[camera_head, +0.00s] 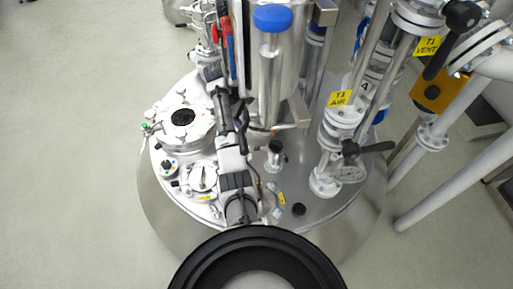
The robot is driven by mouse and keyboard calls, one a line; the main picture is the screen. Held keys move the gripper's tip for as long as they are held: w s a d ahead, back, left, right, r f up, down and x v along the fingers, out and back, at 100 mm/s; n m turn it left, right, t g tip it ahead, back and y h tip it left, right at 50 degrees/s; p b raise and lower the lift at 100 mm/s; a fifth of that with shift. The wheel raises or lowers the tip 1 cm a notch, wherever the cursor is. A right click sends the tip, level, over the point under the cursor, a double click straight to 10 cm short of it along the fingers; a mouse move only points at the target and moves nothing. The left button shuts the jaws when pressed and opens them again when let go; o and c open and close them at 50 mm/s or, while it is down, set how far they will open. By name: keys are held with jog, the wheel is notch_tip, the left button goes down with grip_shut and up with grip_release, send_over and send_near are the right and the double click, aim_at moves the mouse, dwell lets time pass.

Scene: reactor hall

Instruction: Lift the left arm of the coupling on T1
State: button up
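A yellow T1 AIR label (341,98) hangs on the upright pipework at right of the round steel vessel lid (318,208). A yellow T1 VENT label (427,46) is further up at right. A short upright metal fitting (275,154) with a dark top stands on the lid near the middle. It may be the coupling; its arms are too small to make out. A jointed white and black arm, apparently mine, runs over the lid from bottom centre to the top. I cannot clearly pick out my gripper or its fingers among the fittings at the top.
A flanged port (184,118) and a smaller round port (203,178) are on the lid's left. A blue-capped cylinder (273,19) rises at top centre. A black valve handle (375,147) sticks out at right. Pipes crowd the right side. The floor (75,140) at left is clear.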

aim_at(259, 147)
jog(key=x, duration=1.3)
jog(key=shift+s+f, duration=0.1)
jog(key=shift+f, duration=0.05)
grip_shut()
